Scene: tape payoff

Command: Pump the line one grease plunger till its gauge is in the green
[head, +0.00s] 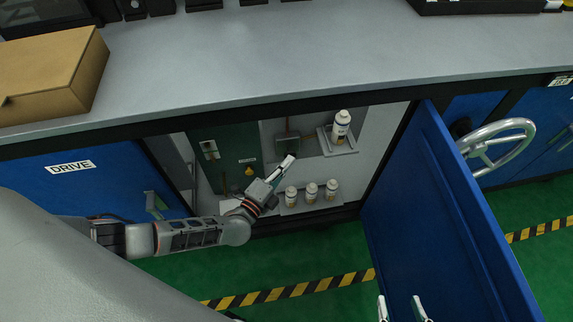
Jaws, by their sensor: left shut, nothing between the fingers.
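The open cabinet below the counter holds a small grey block (287,143) with a thin reddish rod or line rising from it; I cannot tell for sure if this is the line one plunger. My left gripper (289,160) is shut and empty, just below and in front of that block; contact cannot be told. A green panel (216,146) with small fittings and a yellow-orange part (249,171) stands to the left. No gauge dial can be read. My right gripper (401,307) shows two spread fingertips at the bottom edge, open and empty, near the blue door.
A white bottle (341,124) stands on a small shelf to the right of the block. Several similar bottles (311,190) stand lower down. The blue door (430,205) is swung open on the right, beside a handwheel (499,143). A cardboard box (50,72) sits on the counter.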

